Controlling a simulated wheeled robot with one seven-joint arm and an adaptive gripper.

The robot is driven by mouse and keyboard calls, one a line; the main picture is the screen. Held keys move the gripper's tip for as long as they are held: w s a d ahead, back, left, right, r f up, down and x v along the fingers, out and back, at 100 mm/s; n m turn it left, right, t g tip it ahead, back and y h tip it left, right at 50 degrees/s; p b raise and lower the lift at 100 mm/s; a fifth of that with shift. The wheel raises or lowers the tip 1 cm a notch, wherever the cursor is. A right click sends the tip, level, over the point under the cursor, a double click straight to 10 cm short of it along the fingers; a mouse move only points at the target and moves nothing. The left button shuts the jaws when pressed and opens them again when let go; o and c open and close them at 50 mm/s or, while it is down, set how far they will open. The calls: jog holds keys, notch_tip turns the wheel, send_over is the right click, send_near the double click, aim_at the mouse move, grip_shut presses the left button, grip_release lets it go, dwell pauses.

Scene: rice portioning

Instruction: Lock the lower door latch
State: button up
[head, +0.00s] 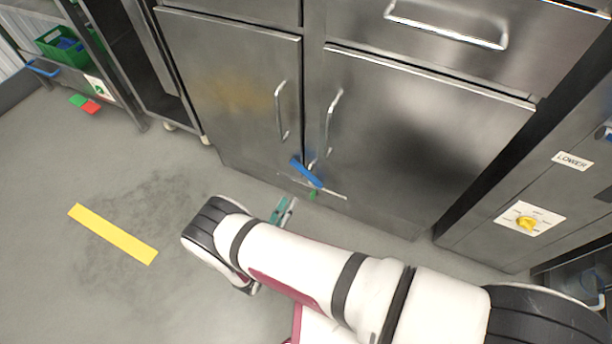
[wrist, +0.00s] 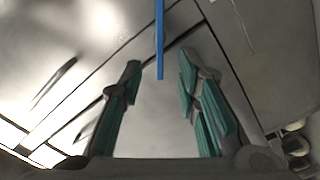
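The lower door latch shows as a blue handle (head: 306,172) low on the steel cabinet, tilted across the seam between its left door (head: 235,90) and right door (head: 420,130). A thin metal bar and a small green mark (head: 312,195) sit just below it. My gripper (head: 284,210) is low in front of the doors, below and left of the handle in the head view. In the wrist view the gripper (wrist: 160,64) has its teal-padded fingers spread apart. The blue handle (wrist: 160,35) reaches down toward the gap between the fingertips; I cannot tell how deep. No contact shows.
Two vertical door handles (head: 281,110) (head: 331,120) stand out above the latch. A wheeled rack stands at left.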

aim_at(305, 176)
jog(key=b+x, duration=0.3)
jog(key=x, duration=0.8)
jog(key=shift+w, duration=0.25)
grip_shut()
jog(key=shift+d, duration=0.1)
